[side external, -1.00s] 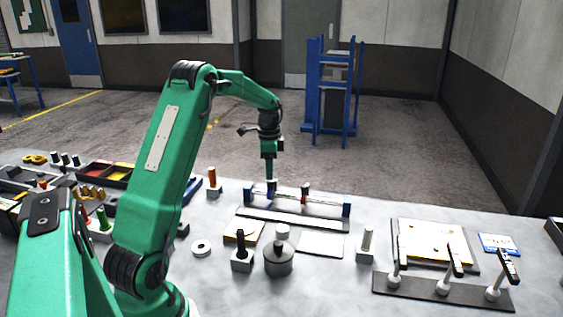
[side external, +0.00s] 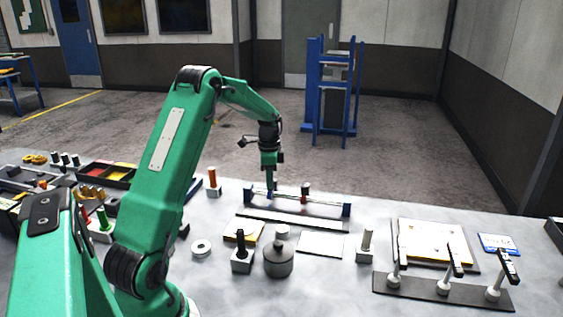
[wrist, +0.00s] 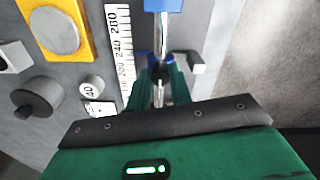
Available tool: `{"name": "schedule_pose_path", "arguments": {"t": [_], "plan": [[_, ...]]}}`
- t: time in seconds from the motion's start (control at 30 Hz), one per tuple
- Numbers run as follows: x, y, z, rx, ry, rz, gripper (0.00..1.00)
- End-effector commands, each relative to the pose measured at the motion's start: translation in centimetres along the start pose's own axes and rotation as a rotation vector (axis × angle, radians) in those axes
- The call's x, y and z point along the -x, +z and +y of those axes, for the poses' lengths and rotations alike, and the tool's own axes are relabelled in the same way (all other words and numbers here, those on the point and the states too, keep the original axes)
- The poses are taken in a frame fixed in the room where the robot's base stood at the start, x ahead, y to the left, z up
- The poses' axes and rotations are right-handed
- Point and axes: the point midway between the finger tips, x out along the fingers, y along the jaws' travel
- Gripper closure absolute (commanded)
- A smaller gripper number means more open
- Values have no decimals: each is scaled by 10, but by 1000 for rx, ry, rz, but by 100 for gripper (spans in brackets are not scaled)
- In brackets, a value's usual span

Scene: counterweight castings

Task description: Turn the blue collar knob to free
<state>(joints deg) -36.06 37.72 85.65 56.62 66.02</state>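The blue collar (side external: 269,193) sits on a horizontal rod between two blue end blocks in the side external view. In the wrist view its blue edge (wrist: 143,57) shows behind a round black knob (wrist: 160,72). My gripper (wrist: 160,88) points down over this collar, its two green fingers apart on either side of the knob. I see no clear sign that they press on it. It also shows above the rod in the side external view (side external: 270,180). The fingers and wrist hide most of the collar, and I cannot read the knob's setting.
A second collar, red with a dark top (side external: 304,196), sits right of the blue one on the rod. A blue end block (side external: 346,209) closes the rod's right end. A scale strip (wrist: 119,40) runs alongside. A grey round weight (side external: 278,261) and posts stand in front.

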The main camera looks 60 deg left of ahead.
Motion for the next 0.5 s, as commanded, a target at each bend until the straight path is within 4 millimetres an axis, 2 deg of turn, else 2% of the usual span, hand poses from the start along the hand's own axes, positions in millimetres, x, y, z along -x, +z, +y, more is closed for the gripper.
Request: {"name": "schedule_pose_path", "arguments": {"t": [0.27, 0.5], "plan": [[1, 0, 0, 21, 0, 0, 100], [1, 0, 0, 112, 0, 0, 100]]}}
